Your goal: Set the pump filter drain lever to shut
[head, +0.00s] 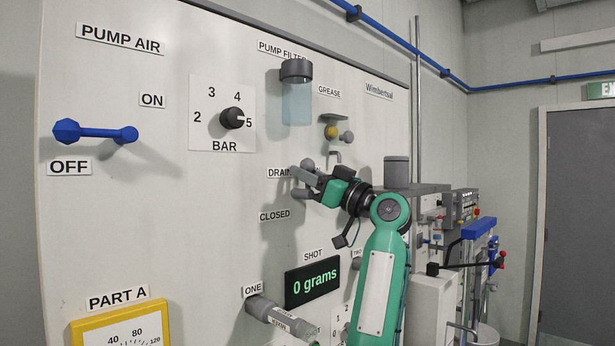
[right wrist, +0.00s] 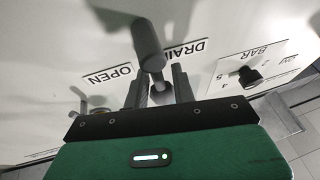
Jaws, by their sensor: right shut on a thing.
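The pump filter (head: 296,100) is a clear bowl with a dark cap on the white panel. Below it, the grey drain lever (right wrist: 149,48) sits between the DRAIN and OPEN labels in the right wrist view. My right gripper (right wrist: 160,90) is shut on it, with a finger on each side of its grey stem. In the head view my right gripper (head: 308,181) is at the panel beside the DRAIN label (head: 280,172) and hides part of the lever and the OPEN label. The CLOSED label (head: 274,216) is lower down. The lever's exact angle is hard to tell. My left gripper is not in view.
A blue pump air lever (head: 95,132) and a black BAR knob (head: 232,118) are on the panel to the left. The grease fitting (head: 332,133) is just above my right gripper. The shot display (head: 312,283) reads 0 grams, above a grey handle (head: 275,315).

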